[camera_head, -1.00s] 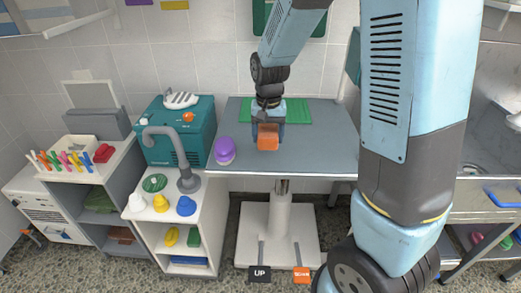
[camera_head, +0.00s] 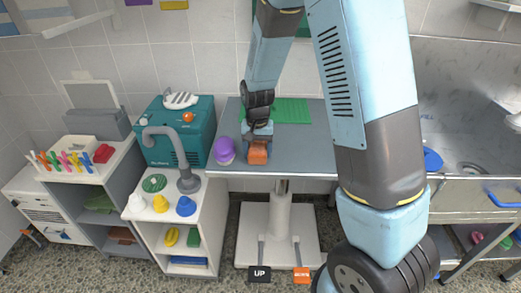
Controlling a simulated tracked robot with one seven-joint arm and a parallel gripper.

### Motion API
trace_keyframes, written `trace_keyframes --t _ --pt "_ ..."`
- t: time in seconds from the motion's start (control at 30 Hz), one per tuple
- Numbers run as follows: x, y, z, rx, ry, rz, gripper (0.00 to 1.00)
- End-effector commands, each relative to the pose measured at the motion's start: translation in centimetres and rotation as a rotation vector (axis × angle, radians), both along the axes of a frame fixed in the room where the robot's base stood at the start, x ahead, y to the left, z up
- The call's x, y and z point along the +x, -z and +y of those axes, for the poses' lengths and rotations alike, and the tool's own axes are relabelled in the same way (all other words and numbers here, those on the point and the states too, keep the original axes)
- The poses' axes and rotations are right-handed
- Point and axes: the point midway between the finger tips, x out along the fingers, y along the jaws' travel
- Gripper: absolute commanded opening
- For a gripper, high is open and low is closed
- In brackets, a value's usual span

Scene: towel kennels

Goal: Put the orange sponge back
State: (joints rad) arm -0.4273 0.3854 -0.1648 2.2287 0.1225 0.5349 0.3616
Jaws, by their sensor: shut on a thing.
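The orange sponge (camera_head: 258,154) is a small block with an orange top, above or on the grey table (camera_head: 310,148) near its front edge. My gripper (camera_head: 258,137) points down from above and is shut on the sponge. I cannot tell whether the sponge touches the table top. A purple round-topped object (camera_head: 224,150) stands just left of the sponge, close to it but apart.
A green mat (camera_head: 292,111) lies on the table's back. On the left, a white cart (camera_head: 143,224) carries a teal machine (camera_head: 178,128) with a grey hose and several coloured caps. A sink (camera_head: 472,168) is at the right.

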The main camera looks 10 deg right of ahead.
Motion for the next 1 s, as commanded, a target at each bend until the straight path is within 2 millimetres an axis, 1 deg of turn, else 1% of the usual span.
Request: trace_keyframes --t 0.23,0.27,0.5,0.8,0.87,1.0 --pt "0.0 0.2 0.0 0.000 0.000 0.000 0.31" --pt "0.0 0.2 0.0 0.000 0.000 0.000 0.72" --pt "0.0 0.2 0.0 0.000 0.000 0.000 0.95" --pt "0.0 -0.1 0.0 0.000 0.000 0.000 0.95" --pt "0.0 -0.5 0.1 0.000 0.000 0.000 0.95" --pt "0.0 -2.3 0.1 0.002 0.000 -0.002 0.95"
